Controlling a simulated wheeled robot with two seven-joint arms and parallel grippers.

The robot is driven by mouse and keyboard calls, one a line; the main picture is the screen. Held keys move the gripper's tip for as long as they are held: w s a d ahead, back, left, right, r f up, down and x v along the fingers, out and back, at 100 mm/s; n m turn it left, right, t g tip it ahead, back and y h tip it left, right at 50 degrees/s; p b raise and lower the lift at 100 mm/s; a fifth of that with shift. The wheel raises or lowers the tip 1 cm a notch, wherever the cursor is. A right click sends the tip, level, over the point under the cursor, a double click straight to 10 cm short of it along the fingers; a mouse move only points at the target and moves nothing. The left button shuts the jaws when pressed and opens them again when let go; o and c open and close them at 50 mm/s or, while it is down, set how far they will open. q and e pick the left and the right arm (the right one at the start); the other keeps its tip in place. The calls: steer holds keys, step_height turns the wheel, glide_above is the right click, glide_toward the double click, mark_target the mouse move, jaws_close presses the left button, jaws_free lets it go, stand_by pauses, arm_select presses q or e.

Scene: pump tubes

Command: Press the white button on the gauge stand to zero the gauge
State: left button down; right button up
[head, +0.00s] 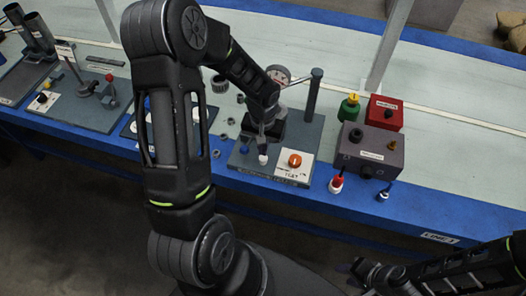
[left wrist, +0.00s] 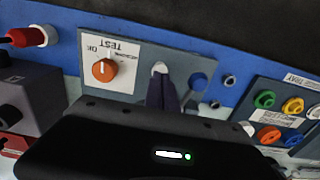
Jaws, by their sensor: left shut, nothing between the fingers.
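The gauge stand (head: 242,158) is a grey base plate with an upright post and a round dial gauge (head: 279,74) partly hidden behind my left arm. The white button (head: 263,159) is at the front of the plate, and it also shows in the left wrist view (left wrist: 159,68). My left gripper (head: 263,145) is shut and empty, pointing down at the white button. Its fingertips (left wrist: 162,80) look right at the button; I cannot tell whether they touch it. My right gripper (head: 368,272) is at the lower right, away from the table; its fingers are too dark to read.
An orange knob (head: 295,160) on a white TEST label sits right beside the button. A grey box (head: 370,150), a red box (head: 385,112) and a green-topped part (head: 348,107) stand to the right. A tray with coloured rings (left wrist: 280,110) shows in the left wrist view.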

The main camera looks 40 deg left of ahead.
mark_target(263, 160)
arm_select(q)
steer(key=shift+f, duration=1.5)
